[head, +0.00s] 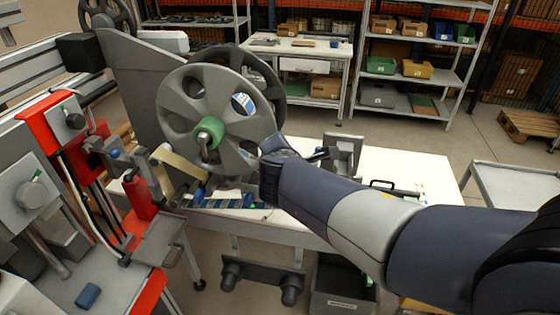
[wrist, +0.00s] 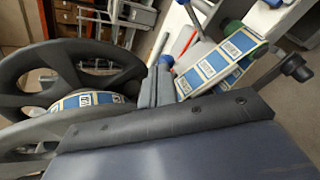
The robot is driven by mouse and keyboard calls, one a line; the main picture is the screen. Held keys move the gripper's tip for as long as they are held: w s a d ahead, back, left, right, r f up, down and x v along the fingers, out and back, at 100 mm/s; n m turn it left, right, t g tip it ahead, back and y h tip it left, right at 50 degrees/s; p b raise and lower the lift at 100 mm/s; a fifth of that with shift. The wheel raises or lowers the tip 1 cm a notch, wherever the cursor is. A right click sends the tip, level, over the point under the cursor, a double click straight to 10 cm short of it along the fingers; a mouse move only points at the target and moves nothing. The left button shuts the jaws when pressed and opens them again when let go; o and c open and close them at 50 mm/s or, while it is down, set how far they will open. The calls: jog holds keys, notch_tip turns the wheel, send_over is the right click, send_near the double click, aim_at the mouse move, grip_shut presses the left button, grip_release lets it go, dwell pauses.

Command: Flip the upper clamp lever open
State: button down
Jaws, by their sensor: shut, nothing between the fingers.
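My gripper (wrist: 156,82) is shut and empty in the wrist view, its two grey fingers side by side. In the head view its dark end (head: 270,180) is by the lower right rim of the front grey reel (head: 180,95); the fingertips are hard to make out there. The wrist view shows a black lever with a round knob (wrist: 296,68) to the right of the fingers, apart from them. A blue knob (wrist: 165,61) is close above the fingertips. A red handle (wrist: 189,42) is just beyond. I cannot tell which of these is the upper clamp lever.
Blue-and-cream printed tape (wrist: 215,68) runs over a green roller (wrist: 236,28), right of my fingers. Spoked reel rims (wrist: 40,62) fill the left side. The machine's red bracket (head: 75,125) stands at left in the head view. The white table (head: 425,172) has clear room at right.

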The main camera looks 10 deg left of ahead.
jog(key=shift+w+d+r, duration=0.25)
jog(key=shift+w+r, duration=0.05)
jog(key=shift+w, duration=0.2)
jog(key=shift+r, duration=0.1)
dwell(0.3)
jog(key=shift+r+p, duration=0.75)
jog(key=shift+p, duration=0.05)
jog(key=v, duration=1)
jog(key=shift+s+r+b, duration=0.2)
jog(key=shift+s+b, duration=0.15)
